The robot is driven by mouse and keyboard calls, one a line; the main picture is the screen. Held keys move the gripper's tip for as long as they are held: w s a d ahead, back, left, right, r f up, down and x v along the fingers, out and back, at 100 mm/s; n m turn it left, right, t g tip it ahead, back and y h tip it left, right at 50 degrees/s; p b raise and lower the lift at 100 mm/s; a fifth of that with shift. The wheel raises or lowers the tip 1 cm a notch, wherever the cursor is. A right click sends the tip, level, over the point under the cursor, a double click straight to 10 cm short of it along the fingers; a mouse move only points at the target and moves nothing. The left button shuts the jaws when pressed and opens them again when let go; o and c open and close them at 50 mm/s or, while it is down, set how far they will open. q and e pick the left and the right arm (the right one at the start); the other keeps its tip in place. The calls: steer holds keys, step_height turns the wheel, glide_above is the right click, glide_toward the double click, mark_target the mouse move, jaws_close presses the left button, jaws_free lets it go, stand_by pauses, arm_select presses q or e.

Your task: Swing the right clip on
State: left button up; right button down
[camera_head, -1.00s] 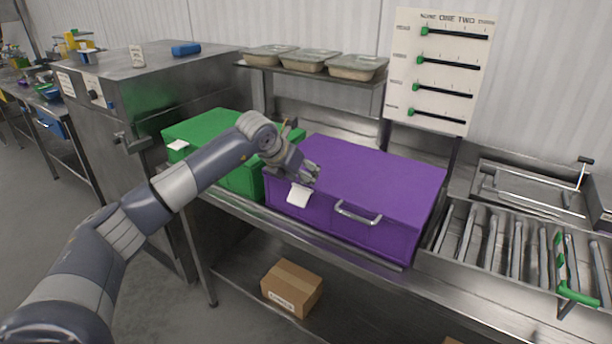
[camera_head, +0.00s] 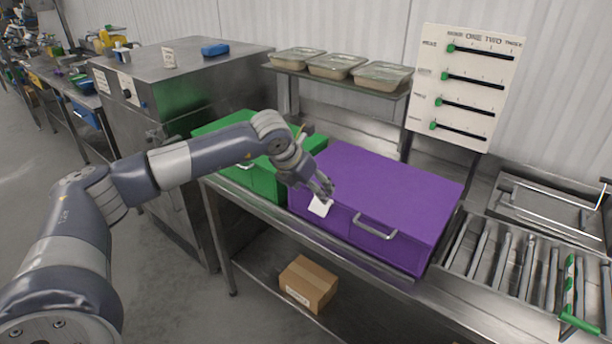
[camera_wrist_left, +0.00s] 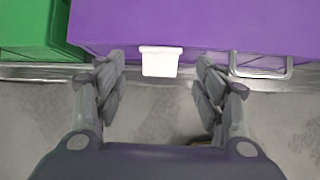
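A purple lidded box (camera_head: 395,185) stands on the steel counter, with a metal handle (camera_head: 375,228) on its front. A white clip (camera_head: 320,206) juts out from the front, left of the handle; it also shows in the left wrist view (camera_wrist_left: 160,61). My left gripper (camera_head: 322,188) is at the box's front edge, right by this clip. In the left wrist view my left gripper (camera_wrist_left: 161,75) is open, with a finger on either side of the clip and gaps on both sides. I see no clip right of the handle. My right gripper is not in view.
A green box (camera_head: 262,178) stands left of the purple one, partly behind my left arm. A shelf with metal trays (camera_head: 336,66) is behind. A roller rack (camera_head: 515,265) lies right. A cardboard box (camera_head: 308,284) sits on the lower shelf. Open floor lies in front.

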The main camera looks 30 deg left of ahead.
mark_target(318, 209)
arm_select(q)
steer(key=shift+g, duration=0.3)
steer(key=f+b, duration=0.1)
steer(key=f, duration=0.1)
steer(key=f+b, duration=0.1)
steer(key=f, duration=0.1)
steer(key=w+f+b, duration=0.1)
steer(key=f, duration=0.2)
steer(key=shift+w+b, duration=0.1)
steer(key=shift+b, duration=0.3)
steer(key=shift+w+d+f+b, duration=0.1)
steer(key=shift+w+f+b, duration=0.35)
steer(key=shift+f+b, duration=0.15)
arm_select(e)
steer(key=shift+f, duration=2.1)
arm_select(q)
steer(key=c, duration=0.6)
